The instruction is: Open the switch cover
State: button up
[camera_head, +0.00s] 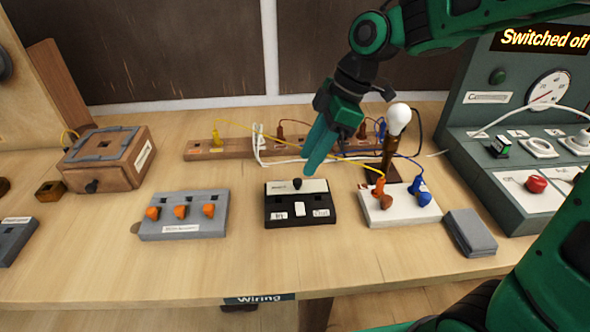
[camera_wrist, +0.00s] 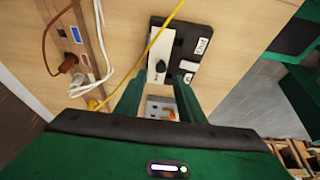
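The switch box (camera_head: 300,221) is a black box in the middle of the table in the head view, with "In" and "Out" labels and a white switch on its front part. Its pale cover plate (camera_head: 315,186) lies flat at the back and carries a black knob (camera_head: 297,183). My gripper (camera_head: 312,165) is above and just behind the cover, fingers pointing down. In the wrist view its fingers are apart and empty, with the knob (camera_wrist: 160,66) ahead of the gap between them. I see no contact.
A grey block with orange plugs (camera_head: 184,226) stands left of the box. A white block with orange and blue plugs (camera_head: 400,211) stands close on the right. Behind are a lamp bulb (camera_head: 398,118), a wooden strip (camera_head: 200,151) and loose cables; a yellow one passes near my gripper.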

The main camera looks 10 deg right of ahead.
aim_at(298, 179)
jog(key=x, duration=0.5)
jog(key=shift+f, duration=0.1)
jog(key=shift+c, duration=0.5)
